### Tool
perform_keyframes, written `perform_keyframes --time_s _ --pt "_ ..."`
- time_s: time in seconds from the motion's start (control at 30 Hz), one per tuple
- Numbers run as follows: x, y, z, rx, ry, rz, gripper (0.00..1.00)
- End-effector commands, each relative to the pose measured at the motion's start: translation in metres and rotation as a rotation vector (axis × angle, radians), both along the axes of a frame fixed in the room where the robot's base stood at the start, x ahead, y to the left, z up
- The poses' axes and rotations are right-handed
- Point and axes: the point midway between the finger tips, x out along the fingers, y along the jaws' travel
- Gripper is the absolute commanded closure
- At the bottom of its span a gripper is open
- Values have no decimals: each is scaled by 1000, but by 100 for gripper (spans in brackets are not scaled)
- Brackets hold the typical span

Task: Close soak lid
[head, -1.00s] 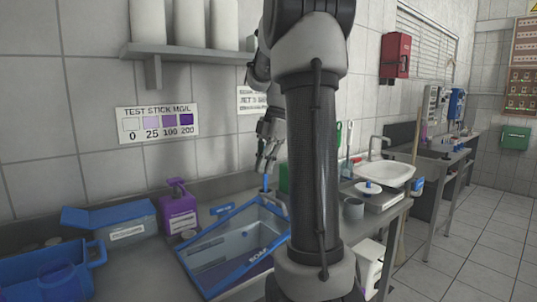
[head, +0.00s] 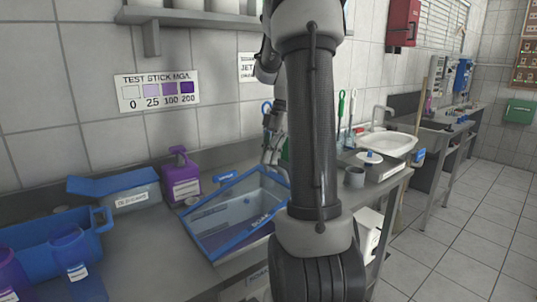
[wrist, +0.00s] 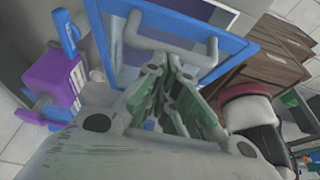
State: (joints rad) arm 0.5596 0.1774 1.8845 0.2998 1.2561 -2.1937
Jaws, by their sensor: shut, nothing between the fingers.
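The soak lid (head: 217,245) is a clear panel with a blue frame, marked SOAK on its front edge, over a grey basin at the counter's back. It looks tilted; I cannot tell its exact angle. In the wrist view its blue frame (wrist: 236,48) lies beyond the fingers. My gripper (head: 270,158) points down at the lid's back right, partly behind my arm. It is shut and empty; its fingers also show in the wrist view (wrist: 170,105). A grey bar (wrist: 165,52) crosses in front of the fingertips. I cannot tell whether they touch it or the lid.
A larger blue container (head: 45,248) and purple beakers are at the front left. The wall is close behind.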

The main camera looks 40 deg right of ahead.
Motion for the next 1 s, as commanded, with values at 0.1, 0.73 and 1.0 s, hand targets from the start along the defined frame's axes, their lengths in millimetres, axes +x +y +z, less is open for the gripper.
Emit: perform_keyframes --time_s 0.1,0.73,1.0 --pt "-2 -15 -25 80 3 -8 100" --pt "-3 -38 -86 185 -11 -1 100" --pt "5 -30 -74 183 -13 1 100"
